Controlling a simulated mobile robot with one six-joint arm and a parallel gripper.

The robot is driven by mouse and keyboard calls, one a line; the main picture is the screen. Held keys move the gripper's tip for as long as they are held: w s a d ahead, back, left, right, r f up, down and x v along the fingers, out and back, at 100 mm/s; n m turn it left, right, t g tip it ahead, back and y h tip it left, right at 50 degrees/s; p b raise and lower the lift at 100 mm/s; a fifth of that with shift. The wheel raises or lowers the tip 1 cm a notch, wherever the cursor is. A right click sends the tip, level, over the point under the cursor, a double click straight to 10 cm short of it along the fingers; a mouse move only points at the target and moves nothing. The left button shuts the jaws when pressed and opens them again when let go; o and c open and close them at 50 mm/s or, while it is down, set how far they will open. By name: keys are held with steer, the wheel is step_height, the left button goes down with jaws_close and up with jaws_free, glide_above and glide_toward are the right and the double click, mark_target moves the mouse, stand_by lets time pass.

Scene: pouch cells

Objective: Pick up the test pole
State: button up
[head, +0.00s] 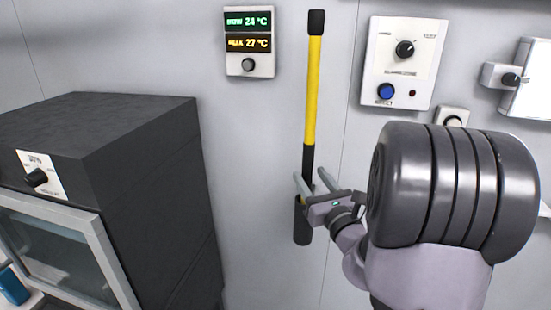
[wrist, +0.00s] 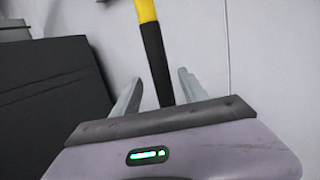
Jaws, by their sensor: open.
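The test pole (head: 311,90) stands upright against the grey wall, with a yellow shaft, a black top end and a black lower grip. Its lower end sits in a dark holder (head: 302,225) on the wall. My gripper (head: 311,180) is open at the pole's black lower part, just above the holder. In the wrist view the pole (wrist: 156,60) shows between my two spread fingers (wrist: 157,92), with a gap on each side. The pole's bottom end is hidden.
A dark oven-like cabinet (head: 150,160) with a knob and glass door stands at the left. A temperature display (head: 249,42) and a control panel (head: 404,62) with a knob and blue button are on the wall. A white box (head: 527,80) is at the right.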

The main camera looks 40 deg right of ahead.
steer(key=x, duration=0.6)
steer(key=shift+d+r, duration=0.2)
steer(key=shift+r, duration=0.15)
steer(key=shift+c, duration=0.6)
jaws_close()
